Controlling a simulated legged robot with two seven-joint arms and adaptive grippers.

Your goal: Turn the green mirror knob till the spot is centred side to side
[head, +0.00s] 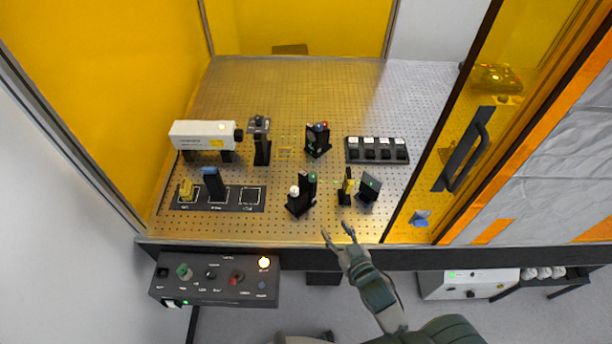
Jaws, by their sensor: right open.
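A black mirror mount (302,202) stands near the front of the perforated optical table, with a green knob (312,177) at its upper right and a white knob (294,191) at its left. A small dark upright screen (369,189) with a tiny green mark stands to its right. I cannot tell whether that mark is the spot. My right gripper (338,230) is open and empty at the table's front edge, in front and to the right of the mirror mount, apart from the green knob. My left gripper is not in view.
A slim yellow-and-black post (346,187) stands between mount and screen. Behind are another mount with red and blue knobs (317,142), a black post (261,145) and a white laser housing (203,135). A control box (216,280) hangs at front left. The amber door (455,130) bounds the right.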

